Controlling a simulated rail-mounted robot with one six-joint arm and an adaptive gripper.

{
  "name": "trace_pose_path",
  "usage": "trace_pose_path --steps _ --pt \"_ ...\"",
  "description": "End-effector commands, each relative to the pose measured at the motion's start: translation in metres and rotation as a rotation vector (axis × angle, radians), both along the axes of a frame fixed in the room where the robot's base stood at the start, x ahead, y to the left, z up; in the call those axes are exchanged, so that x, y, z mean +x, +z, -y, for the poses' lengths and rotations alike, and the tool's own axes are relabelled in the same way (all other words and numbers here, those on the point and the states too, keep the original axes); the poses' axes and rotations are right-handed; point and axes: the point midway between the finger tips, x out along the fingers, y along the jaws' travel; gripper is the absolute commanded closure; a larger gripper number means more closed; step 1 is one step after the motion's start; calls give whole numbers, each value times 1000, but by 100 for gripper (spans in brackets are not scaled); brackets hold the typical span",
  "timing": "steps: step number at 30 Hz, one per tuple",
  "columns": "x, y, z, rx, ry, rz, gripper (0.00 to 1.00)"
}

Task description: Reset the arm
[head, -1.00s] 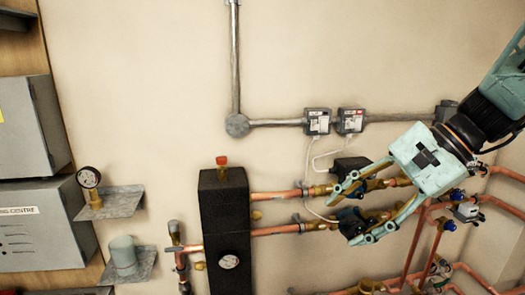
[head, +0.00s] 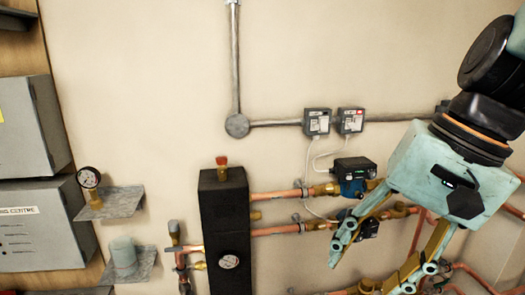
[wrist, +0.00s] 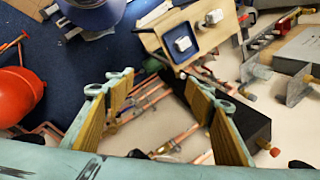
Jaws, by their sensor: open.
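My gripper (head: 372,262) is in the right half of the head view, pointing down and to the left, with its two fingers spread wide and nothing between them. It hangs in front of the copper pipes (head: 275,231) and covers part of the manifold. In the wrist view my gripper (wrist: 172,95) shows a finger at either side, with copper pipework (wrist: 150,97) visible through the gap. I cannot tell the exact distance to the pipes.
A black box (head: 226,235) with a gauge stands left of my gripper. A blue pump (head: 352,177) sits just behind the fingers. Shelves hold a gauge (head: 89,178) and a pale cup (head: 123,250) at left. An orange vessel (wrist: 20,92) shows in the wrist view.

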Motion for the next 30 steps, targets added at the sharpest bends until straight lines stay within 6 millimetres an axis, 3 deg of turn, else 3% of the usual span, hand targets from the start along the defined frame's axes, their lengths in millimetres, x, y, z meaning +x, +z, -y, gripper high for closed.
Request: trace_pose_path --steps 15,30 --pt "-61 5 18 -226 224 135 51" --pt "-94 10 39 -397 384 252 51"
